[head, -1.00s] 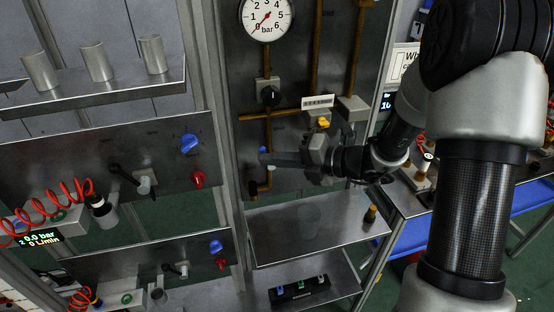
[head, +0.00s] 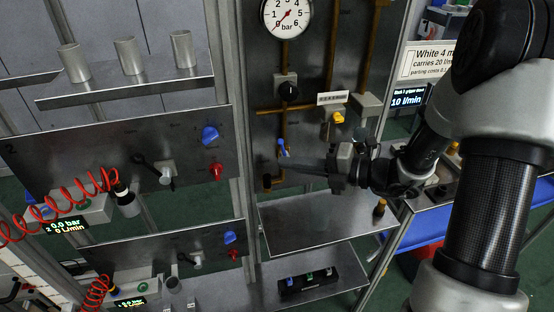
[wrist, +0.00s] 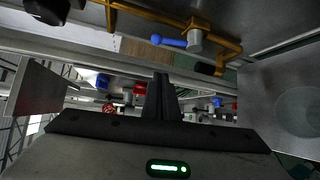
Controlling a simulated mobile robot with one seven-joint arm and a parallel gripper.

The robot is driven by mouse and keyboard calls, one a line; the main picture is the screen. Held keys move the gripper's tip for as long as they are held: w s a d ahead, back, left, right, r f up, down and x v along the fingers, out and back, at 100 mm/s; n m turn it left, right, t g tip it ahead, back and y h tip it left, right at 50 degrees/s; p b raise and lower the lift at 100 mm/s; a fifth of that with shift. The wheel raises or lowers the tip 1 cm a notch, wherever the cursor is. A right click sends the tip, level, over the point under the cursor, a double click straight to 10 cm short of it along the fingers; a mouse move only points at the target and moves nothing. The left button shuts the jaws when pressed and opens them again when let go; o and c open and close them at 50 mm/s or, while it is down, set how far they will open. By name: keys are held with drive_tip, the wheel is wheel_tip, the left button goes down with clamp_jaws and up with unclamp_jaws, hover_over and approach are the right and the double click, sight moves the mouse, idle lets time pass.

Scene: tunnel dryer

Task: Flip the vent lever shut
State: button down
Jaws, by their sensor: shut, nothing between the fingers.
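A small blue lever (head: 283,147) sits on the brown pipe at the lower left of the gauge panel. In the wrist view, a blue lever (wrist: 168,42) sticks out to the left from a grey valve body on the pipe. I cannot read a label that names it as the vent lever. My gripper (head: 287,161) is shut and empty. Its thin fingers point left, with the tips just below and close to the blue lever in the head view; contact cannot be told. The shut fingers (wrist: 161,98) stand below the lever in the wrist view.
A yellow lever (head: 338,118) and a black knob (head: 289,91) are on the same panel, under a round gauge (head: 287,16). A metal shelf (head: 315,222) lies below my gripper. To the left, another panel carries a blue knob (head: 210,134) and a red knob (head: 216,171).

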drive_tip(key=v, duration=0.6)
drive_tip(key=shift+d, duration=0.25)
